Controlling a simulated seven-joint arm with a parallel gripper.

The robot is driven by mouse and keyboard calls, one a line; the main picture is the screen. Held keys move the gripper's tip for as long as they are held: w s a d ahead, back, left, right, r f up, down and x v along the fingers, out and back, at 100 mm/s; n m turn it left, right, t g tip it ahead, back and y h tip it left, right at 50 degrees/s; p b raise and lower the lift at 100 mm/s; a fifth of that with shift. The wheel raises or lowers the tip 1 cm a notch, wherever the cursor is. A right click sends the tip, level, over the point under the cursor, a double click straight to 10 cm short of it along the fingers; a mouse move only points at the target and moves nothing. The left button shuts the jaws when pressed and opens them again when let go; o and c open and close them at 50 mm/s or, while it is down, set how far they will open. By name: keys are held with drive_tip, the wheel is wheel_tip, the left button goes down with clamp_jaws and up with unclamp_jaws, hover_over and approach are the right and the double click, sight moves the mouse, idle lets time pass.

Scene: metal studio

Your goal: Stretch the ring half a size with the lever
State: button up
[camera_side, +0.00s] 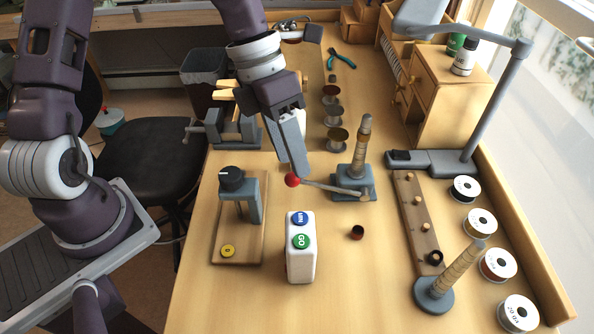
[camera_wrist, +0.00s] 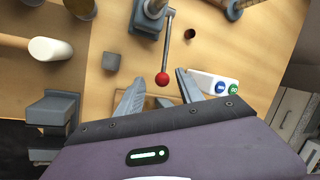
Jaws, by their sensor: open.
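The stretcher is a tapered tan post (camera_side: 362,145) on a grey base (camera_side: 354,188). Its metal lever (camera_side: 335,188) reaches out to the left and ends in a red ball (camera_side: 292,180). My gripper (camera_side: 294,168) points down, its tips close to the ball. In the wrist view the fingers of my gripper (camera_wrist: 160,88) are apart, with the red ball (camera_wrist: 162,79) seen in the gap between the tips. Whether they touch it cannot be told. The lever (camera_wrist: 166,45) runs up from it. I cannot make out a ring on the post.
A white box (camera_side: 301,262) with blue and green buttons stands in front. A wooden stand (camera_side: 257,225) with a black knob is left. A small dark cup (camera_side: 357,232), a pegged board (camera_side: 408,200), another tapered post (camera_side: 455,270) and white spools (camera_side: 498,264) are right.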

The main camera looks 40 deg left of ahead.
drive_tip(key=shift+a+r, duration=0.1)
drive_tip(key=shift+r, duration=0.1)
drive_tip(key=shift+w, duration=0.1)
drive_tip(key=c, duration=0.3)
drive_tip(key=w+r+n, duration=0.1)
drive_tip(key=n, duration=0.1)
drive_tip(key=w+a+r+n+g+y, duration=0.1)
drive_tip(key=n, duration=0.1)
drive_tip(key=w+a+r+n, duration=0.1)
drive_tip(key=n, duration=0.1)
drive_tip(key=shift+w+a+r+g, duration=0.25)
drive_tip(key=shift+w+r+g, duration=0.05)
drive_tip(key=shift+r+g, duration=0.1)
clamp_jaws()
wheel_tip(320, 180, up, 8)
drive_tip(key=n+g, duration=0.2)
drive_tip(key=n, duration=0.4)
drive_tip(key=x, duration=1.3)
drive_tip(key=shift+w+a+f, duration=0.25)
drive_tip(key=shift+f, duration=0.05)
